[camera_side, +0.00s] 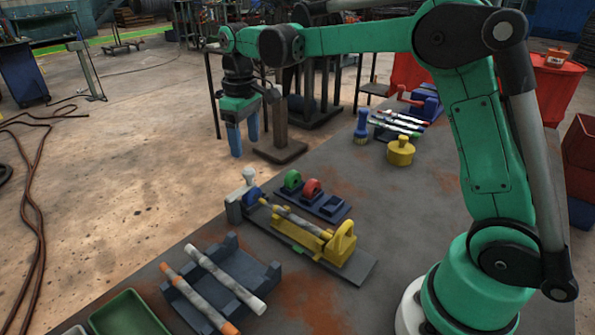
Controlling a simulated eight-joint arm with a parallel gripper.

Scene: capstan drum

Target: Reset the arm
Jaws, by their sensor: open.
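My gripper (245,147) hangs pointing down at the upper left of the side view, with its two blue fingers apart and nothing between them. It is in the air, away from the things on the bench. A yellow fixture (341,246) on a grey base plate (355,272) carries a shaft (297,221) lying along it. A grey post with a white knob (248,176) and a blue part stands at the plate's left end. Whether the shaft touches the blue part cannot be told.
A dark rack (333,208) holds a green ring (292,180) and a red ring (311,189). A dark cradle (231,254) bears two rods. A green tray (127,315) is at lower left. A yellow pot (400,151), blue brush (361,128) and several tools lie farther back. A brown post (282,125) stands near my gripper.

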